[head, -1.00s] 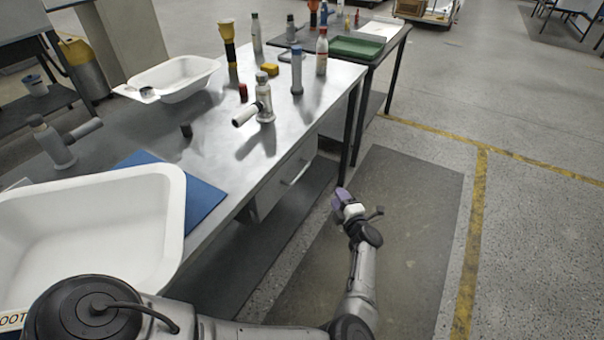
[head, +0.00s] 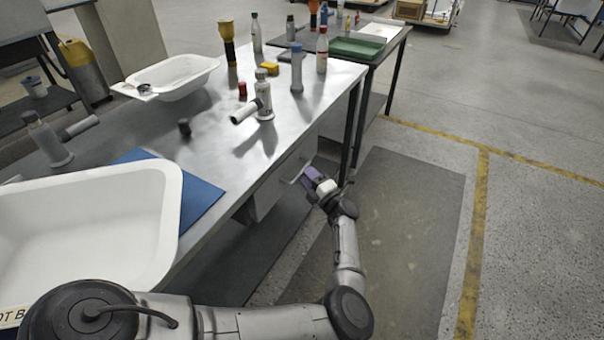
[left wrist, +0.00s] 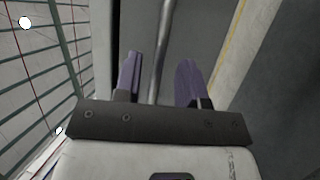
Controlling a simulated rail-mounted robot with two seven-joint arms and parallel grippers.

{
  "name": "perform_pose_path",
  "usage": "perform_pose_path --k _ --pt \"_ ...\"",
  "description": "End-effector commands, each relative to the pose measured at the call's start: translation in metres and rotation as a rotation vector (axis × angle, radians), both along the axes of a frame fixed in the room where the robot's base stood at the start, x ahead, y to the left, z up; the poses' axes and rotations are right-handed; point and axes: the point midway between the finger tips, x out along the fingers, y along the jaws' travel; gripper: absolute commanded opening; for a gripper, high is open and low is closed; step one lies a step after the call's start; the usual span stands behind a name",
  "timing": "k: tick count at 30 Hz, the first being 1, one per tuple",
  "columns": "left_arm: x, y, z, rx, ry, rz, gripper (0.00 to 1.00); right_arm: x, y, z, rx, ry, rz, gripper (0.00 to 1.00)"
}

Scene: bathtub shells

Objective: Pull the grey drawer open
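The grey drawer (head: 266,194) hangs under the right side of the metal workbench and looks shut. Its bar handle (head: 295,172) stands out from the front. My left gripper (head: 309,179) is at the handle, its purple fingers pointing toward the drawer front. In the left wrist view the fingers (left wrist: 159,78) are apart, and the metal handle bar (left wrist: 164,35) runs between them in the picture with a gap on each side. I cannot tell how deep the bar sits between the fingers. My right gripper is not in view.
The workbench (head: 215,135) carries white tubs (head: 178,78), bottles (head: 264,95) and a blue mat (head: 200,196) above the drawer. A bench leg (head: 354,125) stands just beyond the gripper. The floor mat (head: 410,220) to the right is clear.

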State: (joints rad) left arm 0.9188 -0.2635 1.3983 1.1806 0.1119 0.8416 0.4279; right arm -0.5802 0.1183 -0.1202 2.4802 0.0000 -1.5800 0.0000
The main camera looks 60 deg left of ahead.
Motion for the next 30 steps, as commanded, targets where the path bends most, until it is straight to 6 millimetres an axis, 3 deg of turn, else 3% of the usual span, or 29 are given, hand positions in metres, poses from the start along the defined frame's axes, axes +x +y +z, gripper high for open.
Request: perform_pose_path --k 9,21,30 --pt "-0.003 0.031 0.005 0.0 0.0 0.001 0.37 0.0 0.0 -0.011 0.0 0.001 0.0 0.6" --pt "-0.004 0.035 0.006 0.0 0.0 0.0 0.37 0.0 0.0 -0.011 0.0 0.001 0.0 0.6" --pt "-0.004 0.035 0.006 0.0 0.001 -0.001 0.1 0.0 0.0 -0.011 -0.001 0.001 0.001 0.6"
